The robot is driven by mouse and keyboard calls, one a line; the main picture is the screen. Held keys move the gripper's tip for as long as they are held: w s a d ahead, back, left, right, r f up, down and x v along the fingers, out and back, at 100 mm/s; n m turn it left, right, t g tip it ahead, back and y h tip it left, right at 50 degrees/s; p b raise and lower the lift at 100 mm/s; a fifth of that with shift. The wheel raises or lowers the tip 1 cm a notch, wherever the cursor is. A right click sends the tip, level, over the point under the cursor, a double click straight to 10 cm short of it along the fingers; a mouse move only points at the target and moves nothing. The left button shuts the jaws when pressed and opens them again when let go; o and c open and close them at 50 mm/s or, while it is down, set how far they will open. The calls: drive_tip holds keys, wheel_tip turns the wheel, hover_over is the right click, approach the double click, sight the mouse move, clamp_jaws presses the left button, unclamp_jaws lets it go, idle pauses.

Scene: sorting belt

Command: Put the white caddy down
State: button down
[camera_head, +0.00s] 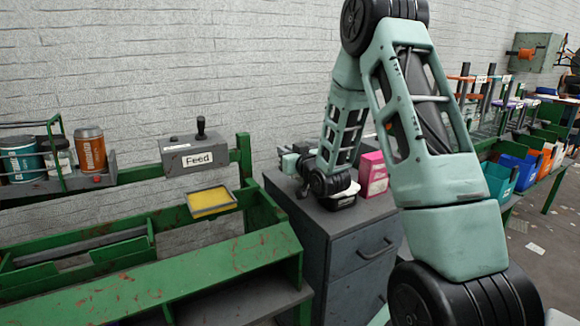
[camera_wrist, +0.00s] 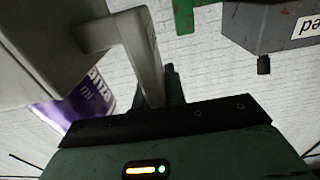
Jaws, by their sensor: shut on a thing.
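The white caddy (camera_wrist: 45,45) fills the upper left of the wrist view, and its pale upright handle (camera_wrist: 125,45) runs down to my jaws. My gripper (camera_wrist: 165,90) is shut on the handle; its fingers are dark and partly hidden. A purple-and-white labelled container (camera_wrist: 92,98) shows beside the handle, behind the caddy's edge. In the head view my wrist is over the grey cabinet's far left part, and I cannot make out the caddy there. Whether its base touches anything is hidden.
The grey cabinet (camera_head: 340,225) bears a pink box (camera_head: 373,174) at its back right and a small black-and-white thing (camera_head: 345,196). The Feed control box (camera_head: 194,152) and green belt frame (camera_head: 180,268) are to the left. Coloured bins (camera_head: 517,171) stand far right.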

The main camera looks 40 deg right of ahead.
drive_tip(key=shift+f, duration=1.9)
drive_tip(key=shift+f+b, duration=0.2)
drive_tip(key=shift+b, duration=0.15)
drive_tip(key=c, duration=1.5)
unclamp_jaws()
drive_tip(key=shift+o, duration=0.2)
drive_tip(key=shift+r, duration=0.1)
